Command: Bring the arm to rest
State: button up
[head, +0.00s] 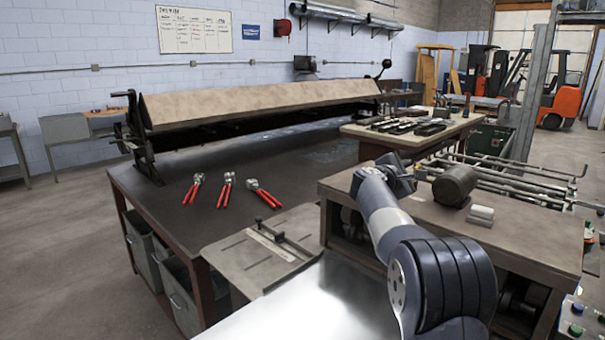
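My arm (388,226) rises from the lower right of the head view and reaches forward over the near end of the brown bench. My gripper (400,178) is at its far end, small and dark, above the bench top. I cannot make out its fingers clearly, so whether it is open or shut is unclear. No held object can be made out. A dark cylindrical block (455,185) is just to the right of the gripper, apart from it in the picture.
The brown bench (530,238) carries a small pale block (481,215). The dark table (170,205) holds several red-handled pliers (226,188) and a long sheet brake (260,101). A grey plate with a bar (250,262) and shiny sheet metal (320,305) lie near my arm.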

jog(key=m, duration=0.4)
jog(key=shift+d+r+g, duration=0.1)
jog(key=shift+r+g, duration=0.15)
jog(key=shift+g, duration=0.05)
